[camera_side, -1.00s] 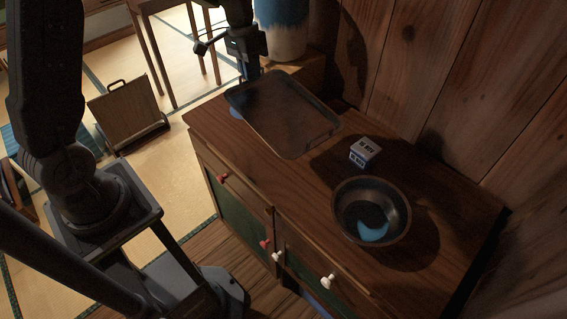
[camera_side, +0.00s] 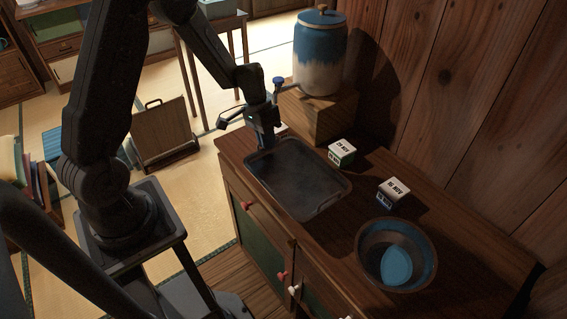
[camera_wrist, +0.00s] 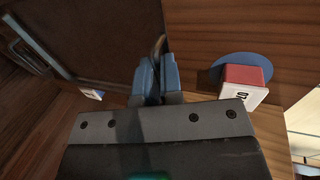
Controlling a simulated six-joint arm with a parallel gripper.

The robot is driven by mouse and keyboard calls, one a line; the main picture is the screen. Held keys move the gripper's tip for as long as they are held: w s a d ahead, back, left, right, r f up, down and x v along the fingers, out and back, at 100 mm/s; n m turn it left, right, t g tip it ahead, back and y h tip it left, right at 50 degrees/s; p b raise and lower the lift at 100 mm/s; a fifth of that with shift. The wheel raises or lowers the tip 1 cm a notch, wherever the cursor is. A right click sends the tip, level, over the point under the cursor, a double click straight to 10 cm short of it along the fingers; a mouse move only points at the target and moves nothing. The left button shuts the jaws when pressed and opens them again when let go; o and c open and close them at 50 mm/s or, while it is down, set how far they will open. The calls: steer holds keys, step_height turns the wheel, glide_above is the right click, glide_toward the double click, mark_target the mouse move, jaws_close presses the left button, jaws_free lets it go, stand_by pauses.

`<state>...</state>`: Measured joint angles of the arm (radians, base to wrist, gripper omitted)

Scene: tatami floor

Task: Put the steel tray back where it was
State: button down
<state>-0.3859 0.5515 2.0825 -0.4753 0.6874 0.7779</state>
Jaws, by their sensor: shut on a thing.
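The dark steel tray (camera_side: 297,183) is over the left part of the wooden counter in the side view, its raised rim and near handle showing. My gripper (camera_side: 265,140) is shut on its far left end. The tray looks low and about level. I cannot tell whether it touches the counter.
A dated cube (camera_side: 341,152) stands behind the tray, another (camera_side: 393,192) to its right. A bowl (camera_side: 362,255) holds a blue piece (camera_side: 397,265). A blue-white jar (camera_side: 319,55) stands on a wooden block (camera_side: 318,112). A red-white block (camera_wrist: 243,80) is beside a blue disc (camera_wrist: 247,61).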

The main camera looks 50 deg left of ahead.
mark_target(279, 152)
steer(key=w+d+f, duration=0.2)
steer(key=d, duration=0.1)
steer(key=shift+w+d+f, duration=0.1)
steer(key=shift+f, duration=2.05)
steer(key=c, duration=1.3)
jaws_free()
